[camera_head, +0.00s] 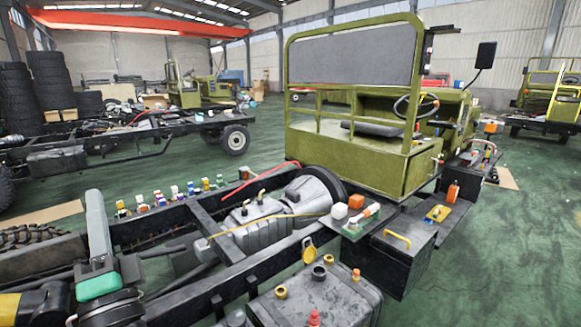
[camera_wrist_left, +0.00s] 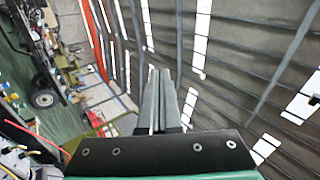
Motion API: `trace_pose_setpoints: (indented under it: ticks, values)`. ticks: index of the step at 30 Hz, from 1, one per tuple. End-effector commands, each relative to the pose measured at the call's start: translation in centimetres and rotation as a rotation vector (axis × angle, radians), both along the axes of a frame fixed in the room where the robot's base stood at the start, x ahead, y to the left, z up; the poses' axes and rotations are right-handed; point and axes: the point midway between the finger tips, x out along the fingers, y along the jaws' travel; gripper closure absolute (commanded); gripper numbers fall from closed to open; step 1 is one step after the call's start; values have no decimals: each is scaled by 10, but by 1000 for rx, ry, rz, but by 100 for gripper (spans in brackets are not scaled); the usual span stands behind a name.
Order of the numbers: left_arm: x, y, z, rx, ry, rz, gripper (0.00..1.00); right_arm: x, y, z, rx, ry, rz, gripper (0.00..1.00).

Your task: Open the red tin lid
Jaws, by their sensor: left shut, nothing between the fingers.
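I cannot pick out a red tin lid for certain. A small red cap (camera_head: 314,317) shows at the bottom edge of the head view, partly cut off, on or beside a dark metal tank (camera_head: 325,298). My left gripper (camera_head: 95,194) is at the left of the head view, pointing up, well apart from the red cap. In the left wrist view its fingers (camera_wrist_left: 159,72) are together and empty, with the roof and wall behind them. My right gripper is not in view.
A black chassis frame (camera_head: 262,270) crosses the foreground. Several small bottles stand along its far side. A green truck cab (camera_head: 355,150) stands behind it. A dark box with a yellow handle (camera_head: 397,239) is at the right. Green floor (camera_head: 500,260) is clear at the far right.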

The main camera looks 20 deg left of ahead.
Motion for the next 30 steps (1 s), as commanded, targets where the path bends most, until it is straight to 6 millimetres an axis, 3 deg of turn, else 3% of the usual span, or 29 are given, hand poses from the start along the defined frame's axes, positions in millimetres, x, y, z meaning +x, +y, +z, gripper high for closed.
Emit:
trace_pose_setpoints:
  ticks: [1,3,6,10,14,15,16,23,30]
  values:
    - [-9,-22,55,-119,-159,-213,100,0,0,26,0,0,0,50]
    - [-19,-50,94,-289,-346,-534,100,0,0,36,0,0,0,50]
    - [-37,-90,133,-493,-528,-959,100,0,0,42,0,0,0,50]
    - [-62,-136,154,-721,-635,-1435,100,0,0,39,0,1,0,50]
    - [-73,-182,153,-1041,-602,-1849,100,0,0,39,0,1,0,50]
    - [-69,-182,157,-1128,-625,-1886,100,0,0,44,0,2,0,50]
    - [-70,-181,185,-1115,-624,-1878,100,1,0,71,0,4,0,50]
    - [-69,-181,278,-1109,-623,-1871,100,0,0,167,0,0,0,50]
    - [-68,-180,399,-1108,-623,-1869,100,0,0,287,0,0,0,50]
